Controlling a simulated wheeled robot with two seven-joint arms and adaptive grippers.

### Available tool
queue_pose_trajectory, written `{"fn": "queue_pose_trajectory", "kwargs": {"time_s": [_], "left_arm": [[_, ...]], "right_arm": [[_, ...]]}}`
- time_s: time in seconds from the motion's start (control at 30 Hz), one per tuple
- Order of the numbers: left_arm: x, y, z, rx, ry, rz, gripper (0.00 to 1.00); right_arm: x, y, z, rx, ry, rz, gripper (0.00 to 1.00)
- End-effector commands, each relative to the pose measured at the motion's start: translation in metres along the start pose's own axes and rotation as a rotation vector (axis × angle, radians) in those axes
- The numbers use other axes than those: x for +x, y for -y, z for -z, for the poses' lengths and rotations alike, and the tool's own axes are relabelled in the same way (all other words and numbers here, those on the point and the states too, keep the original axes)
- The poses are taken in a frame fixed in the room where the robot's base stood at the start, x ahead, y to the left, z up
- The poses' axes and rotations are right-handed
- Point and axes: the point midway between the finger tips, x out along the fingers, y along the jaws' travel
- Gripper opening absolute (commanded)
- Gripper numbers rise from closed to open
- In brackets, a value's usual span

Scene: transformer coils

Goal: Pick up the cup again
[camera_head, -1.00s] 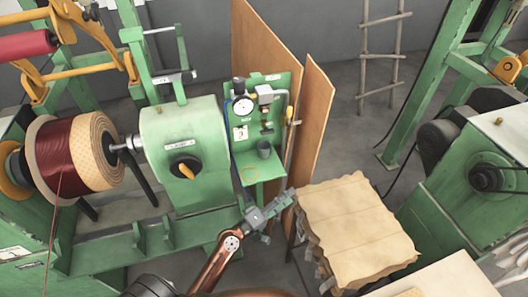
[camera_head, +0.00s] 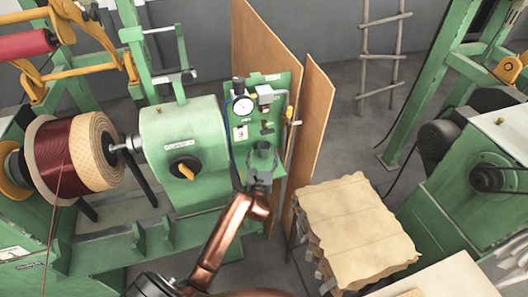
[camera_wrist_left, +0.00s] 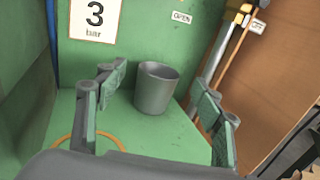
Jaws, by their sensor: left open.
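The cup (camera_wrist_left: 155,90) is dark grey and stands upright on a green shelf (camera_wrist_left: 122,120) below a green panel. In the head view the cup (camera_head: 264,147) is partly covered by my left gripper (camera_head: 263,162). In the left wrist view my left gripper (camera_wrist_left: 160,98) is open, with one finger on each side of the cup and gaps between fingers and cup. The cup is a little beyond the fingertips or between them; I cannot tell exactly. My right gripper is not in view.
A gauge (camera_head: 243,105) and pipes sit on the panel above the shelf. A brown board (camera_head: 312,125) stands at its right. An orange ring (camera_wrist_left: 75,138) is marked on the shelf. A green winding machine (camera_head: 185,140) is at the left, and stacked sheets (camera_head: 355,225) at the right.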

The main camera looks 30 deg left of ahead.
Motion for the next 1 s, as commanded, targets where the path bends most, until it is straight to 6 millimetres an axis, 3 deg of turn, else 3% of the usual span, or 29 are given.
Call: {"fn": "queue_pose_trajectory", "kwargs": {"time_s": [0.33, 0.67, 1.0], "left_arm": [[0.046, 0.000, 0.004, 0.003, 0.002, 0.000, 0.62], [0.052, 0.000, 0.004, 0.002, 0.002, 0.001, 0.61], [0.052, 0.000, 0.004, 0.003, 0.002, 0.001, 0.38]], "right_arm": [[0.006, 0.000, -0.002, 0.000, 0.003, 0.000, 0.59], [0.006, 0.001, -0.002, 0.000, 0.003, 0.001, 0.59], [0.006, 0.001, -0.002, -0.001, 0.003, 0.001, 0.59]]}}
